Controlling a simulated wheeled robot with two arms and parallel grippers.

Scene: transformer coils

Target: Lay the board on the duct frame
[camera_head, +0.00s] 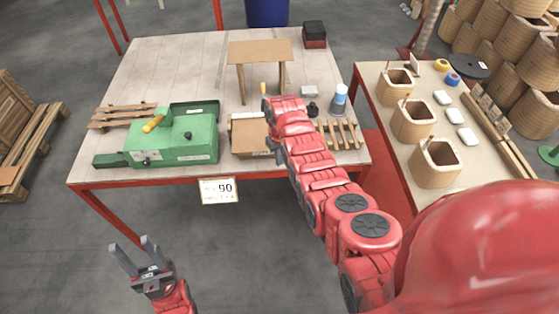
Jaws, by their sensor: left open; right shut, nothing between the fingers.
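A flat brown board (260,52) sits raised at the back of the work table, with upright legs (240,85) under its front edge. I cannot tell whether it is loose on those legs. A slatted wooden frame (345,134) lies at the table's right front, and another slatted wooden piece (115,111) lies at the left; I cannot tell which one is the duct frame. My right gripper (271,146) is shut and empty beside a tan box-like block (247,136), partly hidden by my arm. My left gripper (133,250) is open and empty, in front of the table and below its edge.
A green machine (180,142) stands on the table (180,60) at left. A blue-capped bottle (339,100) and a dark red box (315,35) stand at right. A side table (395,160) holds several wooden coil blocks. The table's back left is clear.

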